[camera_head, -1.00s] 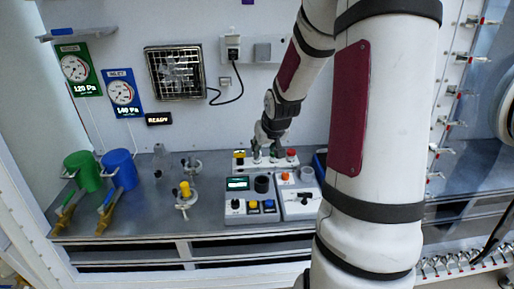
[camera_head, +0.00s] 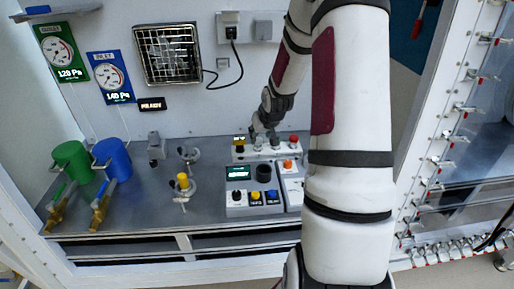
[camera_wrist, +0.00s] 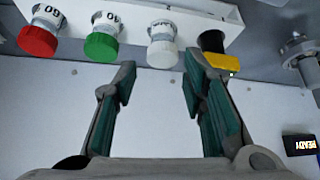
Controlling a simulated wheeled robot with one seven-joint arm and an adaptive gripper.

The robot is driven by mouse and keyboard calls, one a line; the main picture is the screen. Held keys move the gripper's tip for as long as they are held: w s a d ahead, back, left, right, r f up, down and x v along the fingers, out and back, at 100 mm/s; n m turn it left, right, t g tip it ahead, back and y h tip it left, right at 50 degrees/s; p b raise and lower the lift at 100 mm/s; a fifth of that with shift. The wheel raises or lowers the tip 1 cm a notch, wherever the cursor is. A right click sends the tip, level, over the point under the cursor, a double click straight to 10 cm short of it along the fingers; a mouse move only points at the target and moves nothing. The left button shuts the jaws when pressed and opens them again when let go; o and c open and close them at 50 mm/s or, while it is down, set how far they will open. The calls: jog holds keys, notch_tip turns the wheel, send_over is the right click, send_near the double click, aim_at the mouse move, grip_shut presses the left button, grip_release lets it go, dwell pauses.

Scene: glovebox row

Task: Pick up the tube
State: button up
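A black-and-yellow piece (camera_wrist: 219,52) sits at the rack's right end. My gripper (camera_wrist: 157,68) is open and empty, its two teal-padded fingers pointing at the rack. The white cap shows between and just beyond the fingertips; contact cannot be told.
A control box (camera_head: 250,198) with buttons stands in front of the rack. Green (camera_head: 72,160) and blue (camera_head: 111,158) cylinders stand further left. The bench between is mostly clear.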

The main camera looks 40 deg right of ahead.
aim_at(258, 140)
jog(key=x, duration=0.5)
jog(key=shift+a+f, duration=0.1)
jog(key=shift+a, duration=0.05)
jog(key=c, duration=0.8)
